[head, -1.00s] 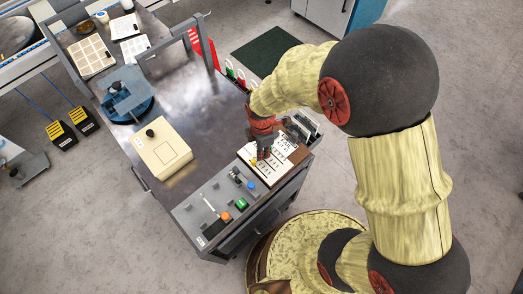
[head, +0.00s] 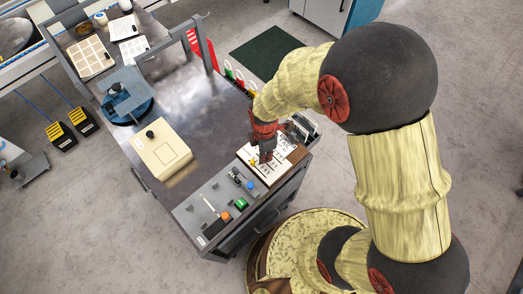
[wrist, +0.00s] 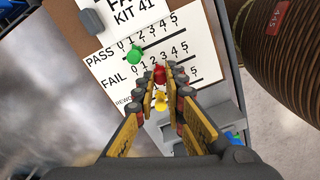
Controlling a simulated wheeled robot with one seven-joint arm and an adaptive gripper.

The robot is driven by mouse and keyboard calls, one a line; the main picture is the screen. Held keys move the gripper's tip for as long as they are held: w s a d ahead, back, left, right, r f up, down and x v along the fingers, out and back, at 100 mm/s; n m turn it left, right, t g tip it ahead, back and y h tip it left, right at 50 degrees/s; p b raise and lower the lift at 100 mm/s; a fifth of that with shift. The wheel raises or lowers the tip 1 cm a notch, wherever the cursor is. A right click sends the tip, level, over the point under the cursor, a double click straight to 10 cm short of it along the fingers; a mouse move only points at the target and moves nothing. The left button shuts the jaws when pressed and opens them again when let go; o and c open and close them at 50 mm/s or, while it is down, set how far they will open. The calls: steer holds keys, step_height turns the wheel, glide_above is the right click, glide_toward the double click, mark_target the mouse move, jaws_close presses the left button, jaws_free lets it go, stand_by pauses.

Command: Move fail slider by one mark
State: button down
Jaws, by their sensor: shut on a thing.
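The white tally card (wrist: 203,62) has PASS, FAIL and REWORK rows, the first two with visible numbered marks. The red fail slider (wrist: 159,75) is on the FAIL row, between the fingertips of my gripper (wrist: 161,74). My gripper is shut on it, with the two fingers at its left and right. The fingers partly hide the row, so I cannot tell which mark it is at. The green slider (wrist: 134,54) is on the PASS row. The yellow slider (wrist: 161,105) is lower, between the fingers. In the head view my gripper (head: 266,158) is down at the card (head: 250,152).
A control panel with an orange button (head: 225,217) and a green button (head: 241,203) lies in front of the card. A cream box (head: 161,150) stands to the left on the dark bench. A rack (head: 303,127) stands close behind the card.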

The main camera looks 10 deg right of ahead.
steer(key=c, duration=1.8)
jaws_free()
steer(key=shift+r, duration=0.1)
step_height(320, 180, up, 12)
steer(key=shift+f, duration=0.1)
